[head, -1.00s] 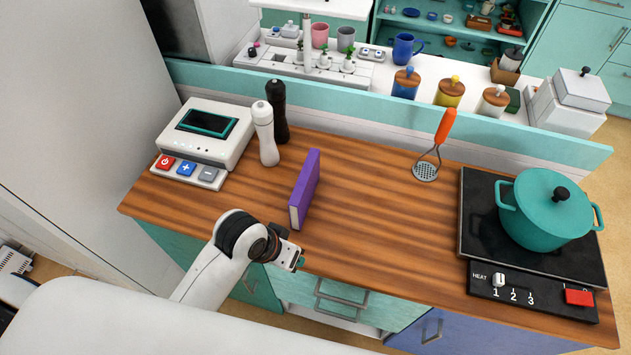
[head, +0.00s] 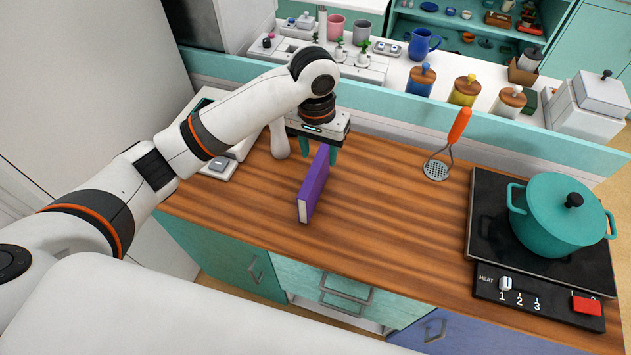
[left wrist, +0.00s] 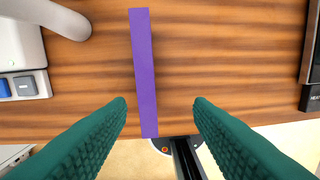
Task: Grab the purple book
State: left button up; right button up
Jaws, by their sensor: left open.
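The purple book (head: 314,185) stands upright on its edge on the wooden counter, left of the middle in the head view. In the left wrist view the book (left wrist: 144,70) is seen from above as a narrow purple strip, between the lines of the two green fingers. My left gripper (head: 318,155) is open and points down above the far end of the book. Its fingers (left wrist: 160,105) are spread on either side of the strip, with nothing held. Whether they reach down beside the book cannot be told. My right gripper is not in view.
A white shaker (head: 279,138) stands left of the book, near the white console (head: 215,160), partly hidden by my arm. A masher (head: 447,150) with an orange handle and a teal pot (head: 556,215) on the black hob (head: 488,225) are to the right. Counter between is clear.

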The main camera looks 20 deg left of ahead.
aim_at(315, 169)
pick_arm(q)
jog(key=shift+n+y, duration=0.3)
jog(key=shift+n, duration=0.1)
jog(key=f, duration=0.1)
jog(key=w+a+f, duration=0.1)
jog(key=f, duration=0.1)
jog(key=f+p, duration=0.1)
jog(key=shift+w+a+f, duration=0.2)
jog(key=shift+a, duration=0.05)
jog(key=shift+w+f+p, duration=0.1)
jog(key=shift+f+p, duration=0.7)
jog(key=shift+f, duration=1.9)
grip_shut()
